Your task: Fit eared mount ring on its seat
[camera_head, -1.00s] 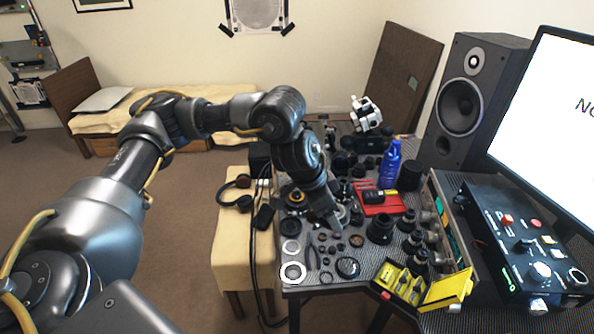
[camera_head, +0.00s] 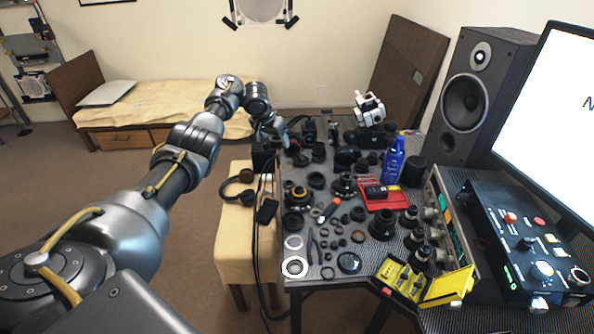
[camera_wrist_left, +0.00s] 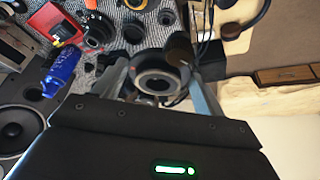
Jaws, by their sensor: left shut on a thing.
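My left gripper (camera_head: 284,138) is at the far left corner of the bench, by the dark boxes. In the left wrist view its two fingers (camera_wrist_left: 163,82) are closed on a dark ring-shaped part (camera_wrist_left: 150,98) with a pale inner rim, seemingly the eared mount ring. Its ears cannot be made out, and in the head view it is too small to tell. An orange-banded black lens body (camera_head: 299,196) and another black lens body (camera_head: 345,185) stand on the bench; I cannot tell which bears the seat. My right gripper is not in view.
Many black lens parts crowd the bench. A blue bottle (camera_head: 393,160) stands beside a red tray (camera_head: 378,204). Two pale rings (camera_head: 294,267) lie at the front left. Headphones (camera_head: 238,182) rest on the cream surface at left. A speaker (camera_head: 470,100) and monitor bound the right.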

